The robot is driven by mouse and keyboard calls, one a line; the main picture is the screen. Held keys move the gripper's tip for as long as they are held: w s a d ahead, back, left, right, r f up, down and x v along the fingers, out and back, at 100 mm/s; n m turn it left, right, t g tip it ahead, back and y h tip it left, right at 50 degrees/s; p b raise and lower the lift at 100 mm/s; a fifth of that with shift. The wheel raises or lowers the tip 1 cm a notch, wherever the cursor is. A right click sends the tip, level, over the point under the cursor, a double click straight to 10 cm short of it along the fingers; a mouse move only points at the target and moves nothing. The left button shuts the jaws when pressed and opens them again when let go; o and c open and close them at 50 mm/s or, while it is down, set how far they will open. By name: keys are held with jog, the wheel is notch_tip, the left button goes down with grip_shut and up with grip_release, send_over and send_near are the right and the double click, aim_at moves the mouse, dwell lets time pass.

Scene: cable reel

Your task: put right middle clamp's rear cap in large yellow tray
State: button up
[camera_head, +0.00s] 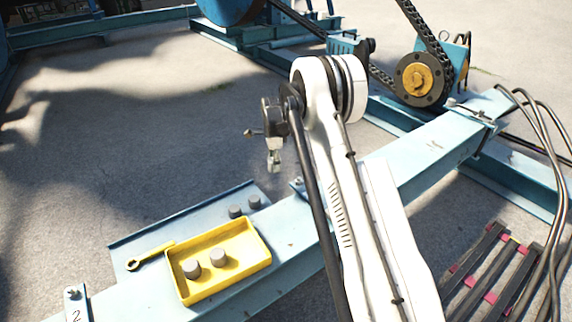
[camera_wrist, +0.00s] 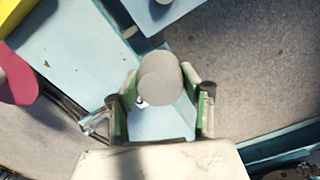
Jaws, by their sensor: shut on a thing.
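My gripper (camera_head: 273,160) hangs from the white arm above the blue beam in the head view. In the wrist view its green-sided fingers (camera_wrist: 160,105) are shut on a grey round cap (camera_wrist: 160,76). The large yellow tray (camera_head: 222,233) stands on the blue beam, left of and below the gripper, with two grey caps (camera_head: 191,268) inside. In the wrist view only a yellow edge (camera_wrist: 18,12) shows at the top left. Which clamp the held cap belongs to cannot be told.
Two more grey caps (camera_head: 235,211) stand on the blue plate behind the tray. A yellow wrench (camera_head: 150,254) lies left of the tray. A chain sprocket (camera_head: 419,79) and black cables (camera_head: 548,150) are at the right.

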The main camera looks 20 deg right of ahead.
aim_at(271, 160)
jog(key=shift+w+a+r, duration=0.1)
jog(key=shift+a+r, duration=0.55)
jog(key=shift+a, duration=0.05)
jog(key=shift+r+p, duration=1.15)
jog(key=shift+r, duration=1.6)
